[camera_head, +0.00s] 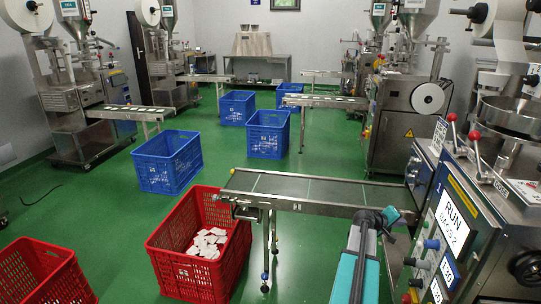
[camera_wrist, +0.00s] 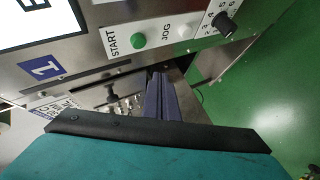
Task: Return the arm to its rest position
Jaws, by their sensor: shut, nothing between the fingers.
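My arm, teal with a dark end, reaches up from the bottom of the head view, right of centre. My gripper (camera_head: 389,215) is at its far end, in front of the right machine's conveyor and left of its control panel. In the wrist view my gripper (camera_wrist: 160,85) shows as dark bluish fingers close together, shut and empty. The machine panel (camera_wrist: 100,50) with a green START button (camera_wrist: 138,41), a white JOG button and a black knob (camera_wrist: 224,24) lies beyond the fingers. I cannot tell the exact gap between fingers and panel.
The right machine's conveyor (camera_head: 300,188) crosses beside my arm. A red crate (camera_head: 190,282) with white teabag packets (camera_head: 208,242) stands left of it, another red crate (camera_head: 40,275) further left. Several blue crates (camera_head: 165,172) stand behind. Green floor (camera_head: 110,215) is clear between them.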

